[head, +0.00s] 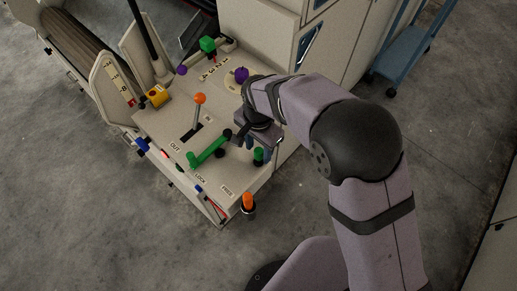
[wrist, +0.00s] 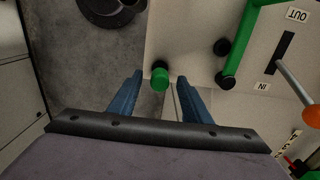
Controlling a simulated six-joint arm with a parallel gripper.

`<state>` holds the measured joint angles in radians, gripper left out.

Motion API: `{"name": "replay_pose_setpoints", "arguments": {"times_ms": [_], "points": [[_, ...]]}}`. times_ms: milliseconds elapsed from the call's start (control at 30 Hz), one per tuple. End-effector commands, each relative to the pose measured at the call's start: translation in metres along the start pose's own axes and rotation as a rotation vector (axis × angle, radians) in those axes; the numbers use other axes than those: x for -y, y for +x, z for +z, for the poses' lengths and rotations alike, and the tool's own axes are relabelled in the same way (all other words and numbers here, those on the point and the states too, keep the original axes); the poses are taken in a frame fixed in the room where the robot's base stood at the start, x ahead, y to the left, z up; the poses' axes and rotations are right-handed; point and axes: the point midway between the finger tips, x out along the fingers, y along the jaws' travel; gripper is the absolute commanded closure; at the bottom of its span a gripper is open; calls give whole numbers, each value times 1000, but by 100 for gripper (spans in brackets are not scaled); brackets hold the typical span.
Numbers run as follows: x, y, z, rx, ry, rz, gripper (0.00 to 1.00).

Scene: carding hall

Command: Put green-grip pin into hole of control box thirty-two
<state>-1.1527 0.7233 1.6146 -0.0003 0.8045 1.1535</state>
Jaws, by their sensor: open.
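The green-grip pin (head: 258,154) stands near the right edge of the pale control box (head: 228,190), its short green grip uppermost. In the wrist view the grip (wrist: 160,78) lies between the tips of my gripper (wrist: 160,75), with a gap on both sides. My gripper is open, with blue fingers; in the head view (head: 262,140) it is just above the pin and partly hidden by the wrist. A dark round spot (wrist: 222,47) shows on the panel beside the green crank; I cannot tell whether it is the hole. The number thirty-two is not readable.
The green crank (head: 208,152) and an orange-knobbed lever (head: 199,100) rise from the panel, left of my gripper. An orange-grip pin (head: 248,200) stands at the front corner. A pale cabinet stands behind.

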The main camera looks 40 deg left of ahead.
Motion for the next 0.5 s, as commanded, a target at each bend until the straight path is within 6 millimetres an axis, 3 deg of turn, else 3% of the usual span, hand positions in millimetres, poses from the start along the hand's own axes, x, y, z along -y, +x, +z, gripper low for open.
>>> {"name": "replay_pose_setpoints", "arguments": {"times_ms": [500], "points": [[0, -60, 0, -1, 0, -3, 56]]}}
